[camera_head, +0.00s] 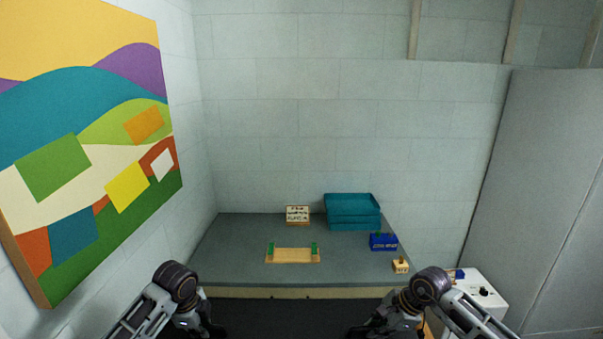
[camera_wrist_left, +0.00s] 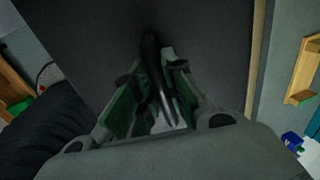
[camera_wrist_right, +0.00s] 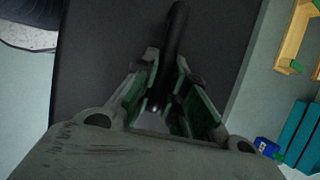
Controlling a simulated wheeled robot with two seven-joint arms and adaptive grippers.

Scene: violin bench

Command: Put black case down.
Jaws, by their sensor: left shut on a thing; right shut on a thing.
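The black case (camera_head: 285,318) is a broad dark shape at the bottom of the head view, in front of the bench's near edge, between my two grippers. Its flat dark top fills much of the left wrist view (camera_wrist_left: 95,35) and the right wrist view (camera_wrist_right: 105,55). My left gripper (camera_wrist_left: 152,80) is shut on a black handle (camera_wrist_left: 150,50) of the case. My right gripper (camera_wrist_right: 165,80) is shut on another black handle (camera_wrist_right: 176,35). The case's underside is hidden, so I cannot tell whether it rests on anything.
The grey bench top (camera_head: 230,262) lies beyond the case. On it are a wooden stand with green posts (camera_head: 292,255), a small sign (camera_head: 297,214), teal trays (camera_head: 352,212), a blue box (camera_head: 383,242) and a small wooden block (camera_head: 401,265). Bare bench lies left and front.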

